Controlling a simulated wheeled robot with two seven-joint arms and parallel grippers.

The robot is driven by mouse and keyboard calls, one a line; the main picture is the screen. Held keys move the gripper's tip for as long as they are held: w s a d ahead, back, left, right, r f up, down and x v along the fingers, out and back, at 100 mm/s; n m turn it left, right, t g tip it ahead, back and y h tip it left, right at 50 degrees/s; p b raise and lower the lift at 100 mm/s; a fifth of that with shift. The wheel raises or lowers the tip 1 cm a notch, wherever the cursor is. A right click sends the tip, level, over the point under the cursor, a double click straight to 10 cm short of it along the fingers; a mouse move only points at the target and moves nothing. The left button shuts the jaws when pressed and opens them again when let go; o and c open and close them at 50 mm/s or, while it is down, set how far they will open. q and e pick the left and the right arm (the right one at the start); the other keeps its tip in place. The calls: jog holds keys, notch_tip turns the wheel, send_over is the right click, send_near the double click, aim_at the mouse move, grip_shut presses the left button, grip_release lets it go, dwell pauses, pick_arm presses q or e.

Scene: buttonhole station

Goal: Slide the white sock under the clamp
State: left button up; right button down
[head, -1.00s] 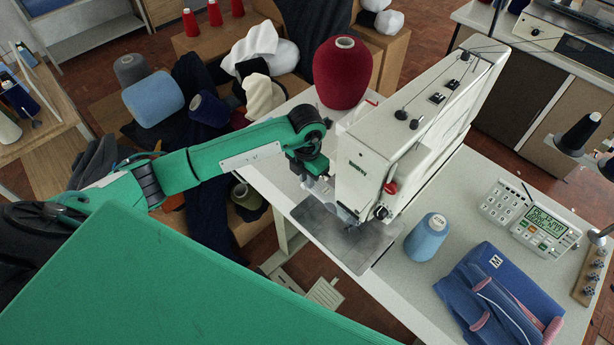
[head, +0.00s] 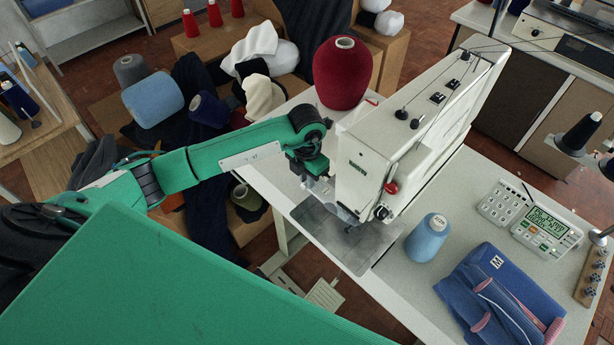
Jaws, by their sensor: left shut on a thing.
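The buttonhole machine (head: 385,150) is white and stands on the pale table. Its clamp sits low at the front of the machine head, above a grey metal plate (head: 370,248), and its details are too small to tell. My left gripper (head: 322,184) is just left of the machine head, close above the plate. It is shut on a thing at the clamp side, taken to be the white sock. The fingertips and the sock are mostly hidden by the machine head and the wrist, so I cannot tell whether any of the sock lies under the clamp. My right gripper is not in view.
A blue thread cone (head: 427,238), folded blue garments (head: 500,298), a keypad (head: 502,204) and a display unit (head: 545,231) stand right of the machine. A large red cone (head: 343,73) is behind it. White cloths (head: 253,45) lie in a pile at the back left.

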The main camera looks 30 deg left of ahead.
pick_arm(q)
jog(key=o, duration=0.9)
jog(key=shift+r, duration=0.1)
notch_tip(320, 180, up, 14)
jog(key=b, duration=0.3)
jog(key=shift+b, duration=0.4)
jog(key=shift+s+f, duration=0.1)
jog(key=shift+f, duration=0.15)
